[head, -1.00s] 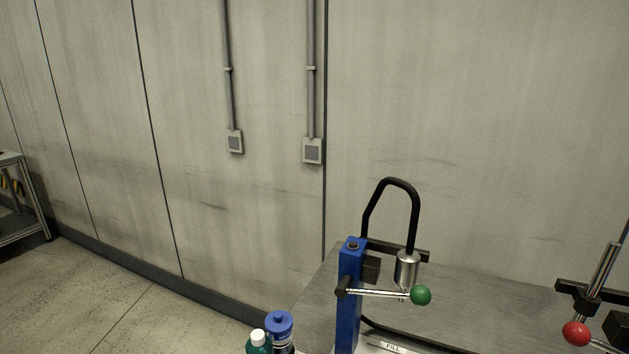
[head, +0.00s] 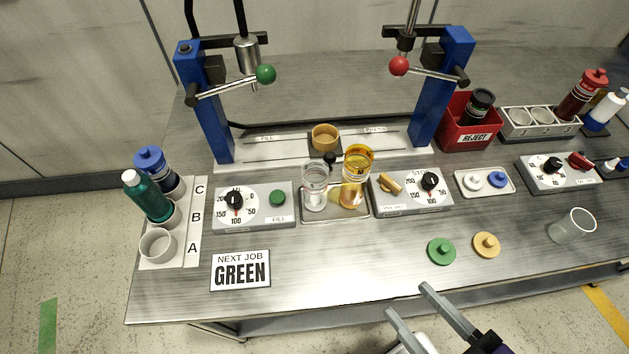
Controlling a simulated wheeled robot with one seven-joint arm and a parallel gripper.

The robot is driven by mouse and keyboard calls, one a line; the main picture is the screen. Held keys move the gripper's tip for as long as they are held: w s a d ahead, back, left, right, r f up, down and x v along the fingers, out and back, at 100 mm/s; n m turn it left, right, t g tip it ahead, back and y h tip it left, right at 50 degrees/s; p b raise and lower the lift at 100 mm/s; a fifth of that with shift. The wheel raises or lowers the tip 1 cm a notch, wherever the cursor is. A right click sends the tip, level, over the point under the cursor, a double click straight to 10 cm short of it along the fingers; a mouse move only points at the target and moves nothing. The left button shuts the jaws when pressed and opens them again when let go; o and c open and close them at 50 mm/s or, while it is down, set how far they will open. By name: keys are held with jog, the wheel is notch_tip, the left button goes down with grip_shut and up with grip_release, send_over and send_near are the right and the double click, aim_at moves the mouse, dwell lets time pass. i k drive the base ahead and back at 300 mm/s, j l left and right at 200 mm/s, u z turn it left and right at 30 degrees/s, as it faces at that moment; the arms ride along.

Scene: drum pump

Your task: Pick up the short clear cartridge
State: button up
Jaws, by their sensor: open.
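A short clear cartridge (head: 315,187) stands upright at the left of a small grey tray (head: 335,214) in the middle of the bench. A taller amber cartridge (head: 355,178) stands close to its right. Another clear, open-ended cylinder (head: 572,226) appears to lie on the bench at the far right. My gripper (head: 408,299) is at the front edge of the bench, below and right of the tray. Its two fingers are apart with nothing between them.
Green (head: 441,251) and yellow (head: 487,245) lids lie right of the tray. Control boxes flank it: fill (head: 255,220) and another (head: 412,205). Blue posts with levers stand behind. A card (head: 240,270) reads "NEXT JOB GREEN". The front middle bench is clear.

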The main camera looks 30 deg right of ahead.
aim_at(316, 172)
jog(key=j, duration=0.45)
jog(key=k+j+z, duration=0.15)
jog(key=j, duration=0.75)
jog(key=k+j+z, duration=0.15)
jog(key=j, duration=0.3)
